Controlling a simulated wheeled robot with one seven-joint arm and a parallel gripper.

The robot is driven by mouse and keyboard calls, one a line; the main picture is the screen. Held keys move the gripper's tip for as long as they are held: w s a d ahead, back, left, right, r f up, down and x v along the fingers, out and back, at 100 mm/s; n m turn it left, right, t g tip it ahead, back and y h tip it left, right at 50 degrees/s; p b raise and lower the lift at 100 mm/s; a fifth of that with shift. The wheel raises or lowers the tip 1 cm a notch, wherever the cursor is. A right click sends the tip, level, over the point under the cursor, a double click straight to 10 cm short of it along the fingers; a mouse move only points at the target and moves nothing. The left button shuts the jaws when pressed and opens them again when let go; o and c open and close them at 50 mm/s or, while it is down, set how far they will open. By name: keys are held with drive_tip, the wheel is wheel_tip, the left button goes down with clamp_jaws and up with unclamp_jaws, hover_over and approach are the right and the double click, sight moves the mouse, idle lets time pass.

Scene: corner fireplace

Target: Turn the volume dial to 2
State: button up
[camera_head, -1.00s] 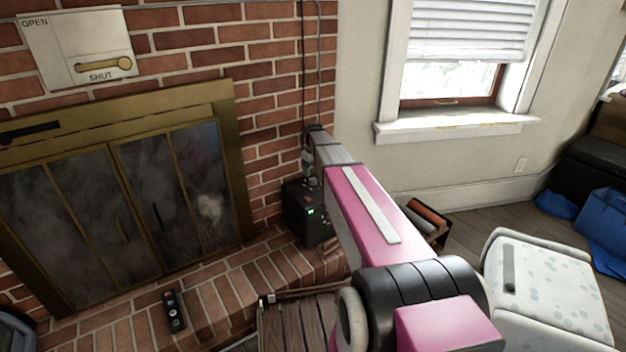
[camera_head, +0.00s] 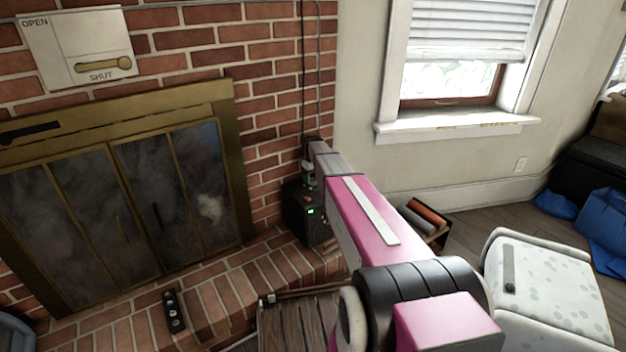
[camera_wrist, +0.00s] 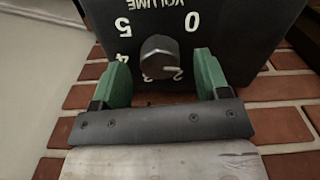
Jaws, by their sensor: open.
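My gripper (camera_wrist: 159,62) is open, with a green finger on each side of the dial and visible gaps between.
The brick wall and brass fireplace doors (camera_head: 120,205) are to the left. A dark remote-like object (camera_head: 175,311) lies on the hearth. A box of logs (camera_head: 424,222) stands right of my arm. Cables run up the wall above the box.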

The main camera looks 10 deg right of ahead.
drive_tip(key=shift+f, duration=0.55)
drive_tip(key=c, duration=0.9)
drive_tip(key=shift+c, duration=0.2)
drive_tip(key=shift+m, duration=0.4)
drive_tip(key=m, duration=0.9)
drive_tip(key=shift+m, duration=0.4)
